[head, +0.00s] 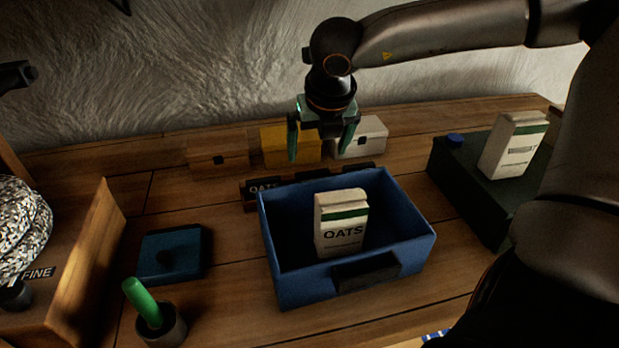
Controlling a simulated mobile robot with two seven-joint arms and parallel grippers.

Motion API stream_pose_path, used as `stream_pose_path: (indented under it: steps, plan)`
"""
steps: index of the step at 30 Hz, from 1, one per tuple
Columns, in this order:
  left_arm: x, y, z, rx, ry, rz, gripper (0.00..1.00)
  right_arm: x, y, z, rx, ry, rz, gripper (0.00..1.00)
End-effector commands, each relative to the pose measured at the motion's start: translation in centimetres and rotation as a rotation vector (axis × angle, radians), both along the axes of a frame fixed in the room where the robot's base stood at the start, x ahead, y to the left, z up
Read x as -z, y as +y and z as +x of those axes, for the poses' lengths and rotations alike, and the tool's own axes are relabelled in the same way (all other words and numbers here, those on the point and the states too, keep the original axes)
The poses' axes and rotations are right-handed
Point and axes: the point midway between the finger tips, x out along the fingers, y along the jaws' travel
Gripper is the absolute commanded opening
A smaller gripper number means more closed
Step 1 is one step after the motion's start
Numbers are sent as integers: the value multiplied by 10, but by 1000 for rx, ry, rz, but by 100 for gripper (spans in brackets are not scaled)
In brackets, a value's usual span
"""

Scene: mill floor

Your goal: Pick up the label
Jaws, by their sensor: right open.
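A dark label with the light word OATS (262,188) sits at the left end of a low dark rack (248,205) behind the blue bin. My right gripper (321,138) hangs above and behind the rack, pointing down. Its two green-tipped fingers are apart with nothing between them, in front of the yellow and white boxes in this view. The blue bin (345,283) holds an upright white and green OATS packet (341,224). The dark plate (366,272) on the bin's front shows no readable text.
Brown (218,155), yellow (288,147) and white (364,138) boxes stand behind. A dark green case (478,205) bears a packet (514,145) at right. A blue lidded block (172,255), a green-handled tool (142,302) in a cup and a wooden FINE box (85,265) are at left.

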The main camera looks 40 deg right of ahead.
Motion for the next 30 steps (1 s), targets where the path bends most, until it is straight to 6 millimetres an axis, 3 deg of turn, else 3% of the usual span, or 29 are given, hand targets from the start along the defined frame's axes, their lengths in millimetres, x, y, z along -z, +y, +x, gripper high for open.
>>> stream_pose_path:
  steps: [3,11,21,30]
  plan:
    - [2,0,-2,1,5,0,100,18,-4,6,2,3,0,100]
    - [1,0,-2,0,6,1,100,33,-7,12,0,2,0,100]
    - [-5,1,0,-2,-4,0,100,70,-15,26,1,3,1,100]
    - [-6,2,4,-3,-12,2,100,75,-16,29,0,0,1,100]
